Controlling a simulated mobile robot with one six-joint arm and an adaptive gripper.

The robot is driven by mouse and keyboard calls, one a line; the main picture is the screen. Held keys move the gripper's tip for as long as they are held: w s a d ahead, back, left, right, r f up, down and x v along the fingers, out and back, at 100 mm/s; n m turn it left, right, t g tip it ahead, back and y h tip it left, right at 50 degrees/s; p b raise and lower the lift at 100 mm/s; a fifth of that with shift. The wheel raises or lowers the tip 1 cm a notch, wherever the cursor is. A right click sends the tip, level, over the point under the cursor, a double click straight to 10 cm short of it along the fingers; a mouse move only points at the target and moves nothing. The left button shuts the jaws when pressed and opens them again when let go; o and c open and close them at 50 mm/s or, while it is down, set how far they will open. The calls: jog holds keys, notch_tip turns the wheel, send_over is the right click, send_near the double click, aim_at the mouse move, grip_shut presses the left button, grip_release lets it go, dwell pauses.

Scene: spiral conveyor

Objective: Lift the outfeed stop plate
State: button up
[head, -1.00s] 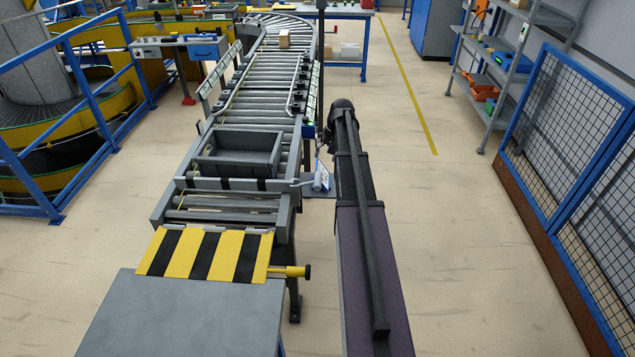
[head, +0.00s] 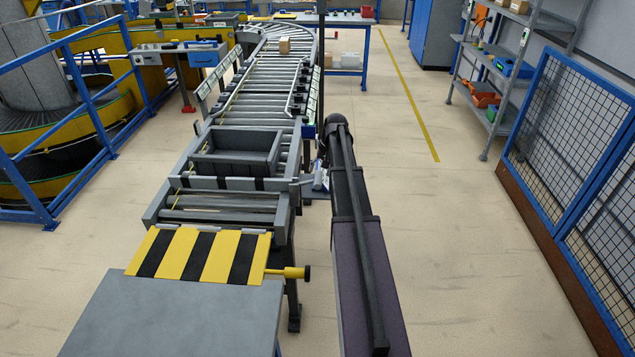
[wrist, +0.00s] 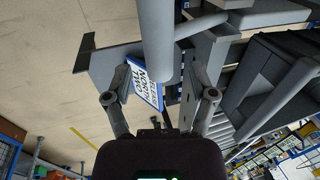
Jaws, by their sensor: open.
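The outfeed stop plate (head: 207,183) is a low grey plate with black stripes, lying across the rollers in front of a grey tote (head: 233,165). A grey handle at its right end is mostly hidden by my arm in the head view. In the wrist view a thick grey cylinder (wrist: 157,38), which looks like that handle, comes down from the top. My gripper (wrist: 160,96) is open and empty, one finger on each side below the cylinder's end. I cannot tell the depth between them. A blue and white sign (wrist: 144,84) hangs near the left finger.
A yellow-black striped flap (head: 198,254) and a grey table (head: 175,315) stand at the near end of the conveyor. A yellow rod with a black knob (head: 304,273) sticks out right. A mesh fence (head: 570,150) stands far right. The floor between is clear.

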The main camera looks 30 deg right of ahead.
aim_at(319, 173)
jog(key=shift+b+x, duration=1.25)
jog(key=shift+x, duration=0.35)
jog(key=shift+c, duration=0.2)
grip_shut()
